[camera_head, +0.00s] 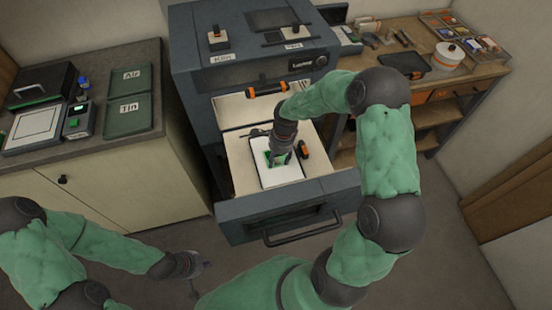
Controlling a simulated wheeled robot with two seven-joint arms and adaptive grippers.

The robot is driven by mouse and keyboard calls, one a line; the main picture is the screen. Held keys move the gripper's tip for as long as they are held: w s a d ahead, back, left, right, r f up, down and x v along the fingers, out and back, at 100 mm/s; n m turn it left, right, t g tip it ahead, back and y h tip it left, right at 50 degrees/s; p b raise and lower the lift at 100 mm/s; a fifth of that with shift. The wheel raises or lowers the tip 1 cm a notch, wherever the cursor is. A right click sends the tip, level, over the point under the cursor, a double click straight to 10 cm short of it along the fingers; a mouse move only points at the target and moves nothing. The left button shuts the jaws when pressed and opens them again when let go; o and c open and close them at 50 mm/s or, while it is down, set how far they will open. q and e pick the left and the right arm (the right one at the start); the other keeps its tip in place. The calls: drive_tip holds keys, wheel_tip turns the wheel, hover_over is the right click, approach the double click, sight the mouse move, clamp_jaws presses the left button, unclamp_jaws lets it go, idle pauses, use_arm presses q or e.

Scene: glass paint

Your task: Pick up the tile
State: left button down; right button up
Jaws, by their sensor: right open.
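A white flat rectangular piece (281,178), which looks like the tile, lies in the open drawer (240,187) of the dark cabinet. My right gripper (279,160) reaches down into the drawer from above, over the far part of this piece. It is open, with green showing at its fingers. Whether the fingers touch the piece is hidden by the gripper itself. My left gripper (203,266) hangs low over the floor at the lower left, away from the drawer, and is too small to read.
An orange-and-black tool (303,149) lies in the drawer beside my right gripper. The drawer's walls and front handle (300,228) surround the space. A left counter holds green trays (128,118) and devices. A wooden workbench (470,72) stands at the right.

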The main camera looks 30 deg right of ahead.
sight(278, 159)
clamp_jaws()
wheel_tip(278, 159, up, 13)
drive_tip(key=p, duration=0.3)
idle(0.8)
